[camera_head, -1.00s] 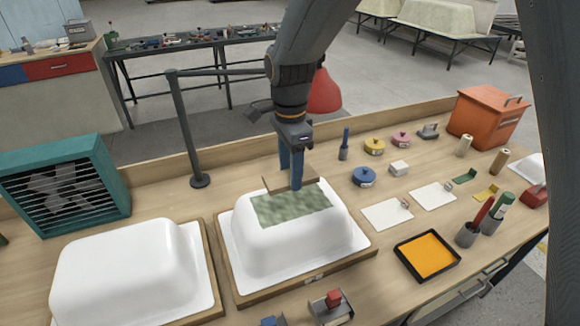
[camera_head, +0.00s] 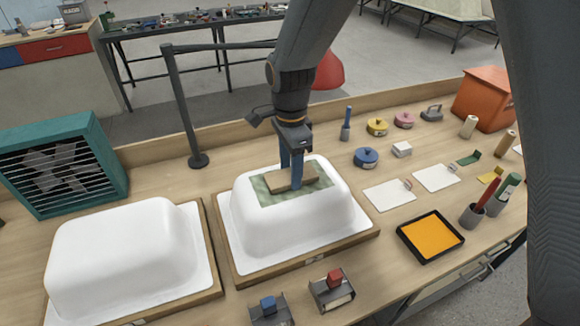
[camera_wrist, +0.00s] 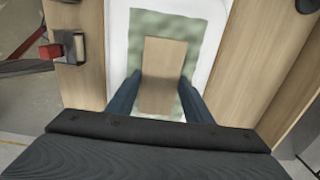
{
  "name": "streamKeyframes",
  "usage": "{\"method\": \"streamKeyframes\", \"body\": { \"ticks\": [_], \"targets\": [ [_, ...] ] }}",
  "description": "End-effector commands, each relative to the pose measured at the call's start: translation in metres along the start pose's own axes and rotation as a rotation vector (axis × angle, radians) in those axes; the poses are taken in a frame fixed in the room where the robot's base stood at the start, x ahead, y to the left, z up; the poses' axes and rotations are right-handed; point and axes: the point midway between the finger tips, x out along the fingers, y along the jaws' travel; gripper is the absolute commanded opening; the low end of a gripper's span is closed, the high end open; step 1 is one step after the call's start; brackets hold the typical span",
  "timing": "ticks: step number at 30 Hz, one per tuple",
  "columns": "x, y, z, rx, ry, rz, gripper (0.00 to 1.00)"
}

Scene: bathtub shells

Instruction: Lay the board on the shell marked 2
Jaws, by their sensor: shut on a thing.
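My gripper (camera_head: 292,181) is shut on a small flat wooden board (camera_head: 276,182). The wrist view also shows the board (camera_wrist: 163,72) between the two blue fingers of my gripper (camera_wrist: 158,98). The board is over the green mottled patch (camera_head: 262,197) on top of the white middle shell (camera_head: 290,232). It looks level and at or very near the patch; I cannot tell if it touches. A second white shell (camera_head: 120,250) stands to the left, bare on top. The small label on the middle shell's wooden base is too small to read.
A teal fan box (camera_head: 62,165) and a dark post (camera_head: 182,110) stand behind the shells. Small clamps (camera_head: 332,290) lie in front. An orange tray (camera_head: 430,237), white sheets, pots and an orange box (camera_head: 482,98) fill the right side.

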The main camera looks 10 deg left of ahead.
Motion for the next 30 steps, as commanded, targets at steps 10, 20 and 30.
{"method": "streamKeyframes", "body": {
  "ticks": [10, 20, 30],
  "targets": [
    [0.0, 0.0, 0.0, 0.0, 0.0, 0.0, 0.22],
    [0.0024, 0.0003, -0.0002, 0.001, 0.0, 0.001, 0.22],
    [0.0049, 0.0008, -0.0003, 0.001, 0.0, 0.002, 0.22]
  ]
}}
